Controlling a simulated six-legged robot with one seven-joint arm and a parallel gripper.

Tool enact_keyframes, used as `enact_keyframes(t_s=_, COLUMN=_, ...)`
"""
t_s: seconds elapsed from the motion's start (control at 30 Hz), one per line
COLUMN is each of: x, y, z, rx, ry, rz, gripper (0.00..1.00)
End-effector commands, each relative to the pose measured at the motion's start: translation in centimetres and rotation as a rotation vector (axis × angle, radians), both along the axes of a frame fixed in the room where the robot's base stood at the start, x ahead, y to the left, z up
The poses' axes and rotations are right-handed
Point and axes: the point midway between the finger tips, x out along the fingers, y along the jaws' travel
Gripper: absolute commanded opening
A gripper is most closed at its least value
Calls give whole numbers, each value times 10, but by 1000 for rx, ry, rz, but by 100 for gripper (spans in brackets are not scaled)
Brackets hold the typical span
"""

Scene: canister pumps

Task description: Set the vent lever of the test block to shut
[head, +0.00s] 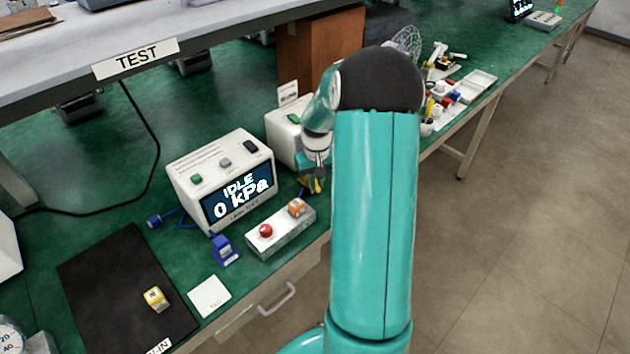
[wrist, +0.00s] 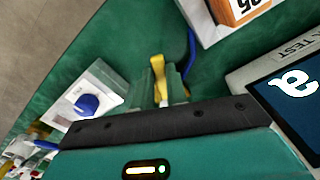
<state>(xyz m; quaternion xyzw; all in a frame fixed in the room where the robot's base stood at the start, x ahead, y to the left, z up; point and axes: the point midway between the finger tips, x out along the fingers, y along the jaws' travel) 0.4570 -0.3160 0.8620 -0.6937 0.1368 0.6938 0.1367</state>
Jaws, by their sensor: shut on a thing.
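The test block (head: 270,243) is a light grey block with a red button (head: 266,231) and an orange numbered cube (head: 297,207) on top. My gripper (head: 316,182) is just beyond its right end, low over the bench. In the wrist view my gripper (wrist: 164,90) is shut on a slim yellow lever (wrist: 158,68), which seems to be the vent lever. The fingers and my wrist hide its base, so I cannot tell its setting. The block's corner (wrist: 206,22) and the orange cube (wrist: 236,8) show at the wrist view's top.
A blue hose (wrist: 191,50) runs close beside the fingers. A white box with a blue knob (wrist: 88,103) stands left in the wrist view. The test display (head: 238,200) reads IDLE, 0 kPa. A yellow cube (head: 155,299) sits on a black mat (head: 112,270).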

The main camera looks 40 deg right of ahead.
Motion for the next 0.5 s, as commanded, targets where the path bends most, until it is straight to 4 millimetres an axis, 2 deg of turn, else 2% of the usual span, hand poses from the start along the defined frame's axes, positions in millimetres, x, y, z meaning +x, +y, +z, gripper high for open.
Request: enact_keyframes(t_s=0.5, x=-4, y=-24, z=0, rx=0, ry=0, rz=439, gripper=0)
